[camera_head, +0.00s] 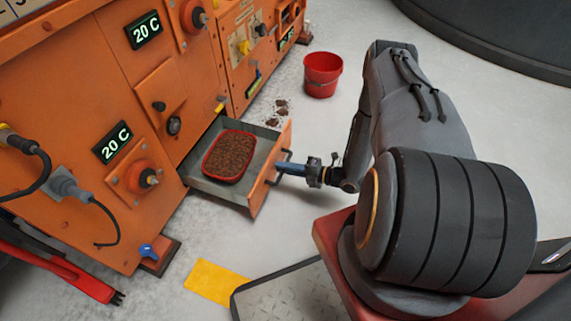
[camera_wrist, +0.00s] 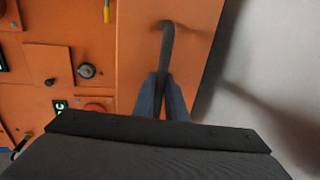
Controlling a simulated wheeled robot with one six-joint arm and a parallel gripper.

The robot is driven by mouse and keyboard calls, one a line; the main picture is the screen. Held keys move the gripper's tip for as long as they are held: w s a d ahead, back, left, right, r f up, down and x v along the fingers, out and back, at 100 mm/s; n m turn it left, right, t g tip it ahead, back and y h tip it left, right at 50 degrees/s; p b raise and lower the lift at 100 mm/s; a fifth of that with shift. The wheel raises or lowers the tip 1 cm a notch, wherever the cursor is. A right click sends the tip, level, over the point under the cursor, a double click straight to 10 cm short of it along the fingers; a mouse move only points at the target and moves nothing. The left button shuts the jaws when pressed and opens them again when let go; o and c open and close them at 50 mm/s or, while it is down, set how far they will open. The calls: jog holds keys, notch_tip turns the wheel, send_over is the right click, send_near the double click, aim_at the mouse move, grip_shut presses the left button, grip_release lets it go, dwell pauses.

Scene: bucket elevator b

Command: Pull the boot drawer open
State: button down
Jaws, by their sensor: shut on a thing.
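The boot drawer (camera_head: 210,188) is a grey metal drawer with an orange front, low in the orange machine. It stands pulled well out. A red tray (camera_head: 207,166) filled with brown grains sits inside it. The dark bar handle (camera_wrist: 167,42) is on the drawer's orange front. My gripper (camera_head: 281,167) reaches the handle from the right, and its fingers (camera_wrist: 161,82) are shut on the bar in the wrist view. In the head view the fingers hide part of the handle.
A red bucket (camera_head: 322,75) stands on the floor behind the drawer, with brown clumps (camera_head: 277,110) spilled nearby. A yellow floor patch (camera_head: 217,281) lies in front. A red tool (camera_head: 70,275) lies at lower left. Cables (camera_head: 90,196) hang from the orange machine (camera_head: 70,90).

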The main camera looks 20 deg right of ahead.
jog(key=c, duration=2.1)
grip_release()
jog(key=shift+p+v, duration=1.1)
jog(key=shift+v, duration=2.85)
